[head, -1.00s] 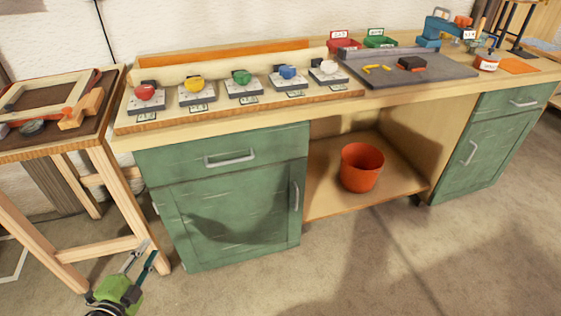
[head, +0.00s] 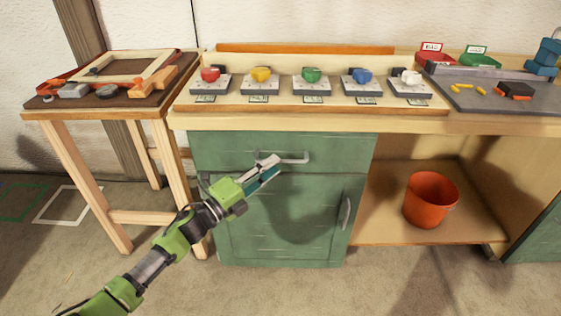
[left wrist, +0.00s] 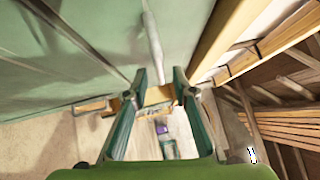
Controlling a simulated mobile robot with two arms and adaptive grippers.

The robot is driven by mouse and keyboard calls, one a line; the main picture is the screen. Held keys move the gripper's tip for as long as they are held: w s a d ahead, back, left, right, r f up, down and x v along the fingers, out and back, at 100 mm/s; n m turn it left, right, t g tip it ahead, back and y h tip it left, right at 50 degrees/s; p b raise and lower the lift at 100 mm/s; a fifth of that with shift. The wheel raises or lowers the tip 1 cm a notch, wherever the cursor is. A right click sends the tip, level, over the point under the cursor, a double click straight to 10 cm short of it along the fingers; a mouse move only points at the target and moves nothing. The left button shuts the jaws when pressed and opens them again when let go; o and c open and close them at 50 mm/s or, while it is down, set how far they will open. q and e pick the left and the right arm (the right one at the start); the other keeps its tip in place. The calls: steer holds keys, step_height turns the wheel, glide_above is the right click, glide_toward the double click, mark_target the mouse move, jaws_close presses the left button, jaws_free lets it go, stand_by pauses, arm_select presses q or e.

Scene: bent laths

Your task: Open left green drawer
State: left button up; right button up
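The left green drawer (head: 230,149) is the top front of the green cabinet under the bench. It looks shut. Its silver bar handle (head: 300,160) is partly covered at its left end by my left gripper (head: 272,169). In the left wrist view, my left gripper (left wrist: 160,74) has its two fingers apart with nothing held between them. A pale bar that looks like the handle (left wrist: 153,35) lies just beyond the fingertips, in line with the gap. I cannot tell whether any finger touches it. My right gripper is not in view.
Below the drawer is a green cabinet door (head: 270,230) with its own upright handle (head: 345,214). A wooden side table (head: 105,114) stands close on the left. An orange bucket (head: 430,200) sits on the open shelf to the right. Coloured knobs line the bench top.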

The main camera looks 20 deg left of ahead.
arm_select(q)
steer(key=shift+x, duration=1.95)
steer(key=shift+f, duration=0.1)
jaws_close()
